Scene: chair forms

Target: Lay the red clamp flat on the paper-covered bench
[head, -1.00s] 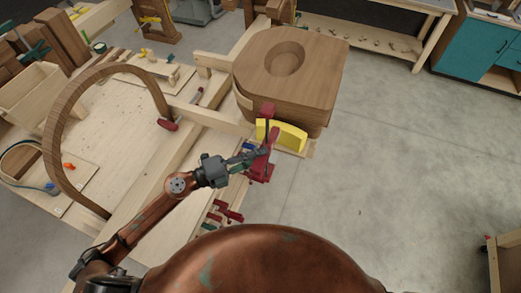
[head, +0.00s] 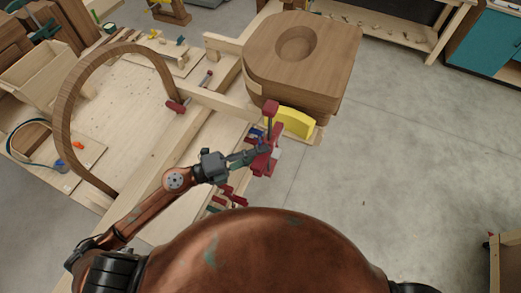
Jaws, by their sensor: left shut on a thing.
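My left gripper (head: 256,153) is shut on a red clamp (head: 270,131) and holds it upright at the left of a yellow block (head: 294,122). The clamp's top end overlaps the block's left edge in the picture; I cannot tell whether they touch. The gripper's fingers hide part of the clamp's middle. The pale bench top (head: 117,120) lies to the left of the gripper; I cannot make out paper on it. My right gripper is not in view.
A thick wooden chair seat form (head: 325,55) stands behind the yellow block. A curved wooden hoop (head: 72,100) stands on the bench. Other red-handled tools lie near the gripper (head: 232,197) and by the hoop (head: 177,106). Grey floor (head: 410,150) is open at right.

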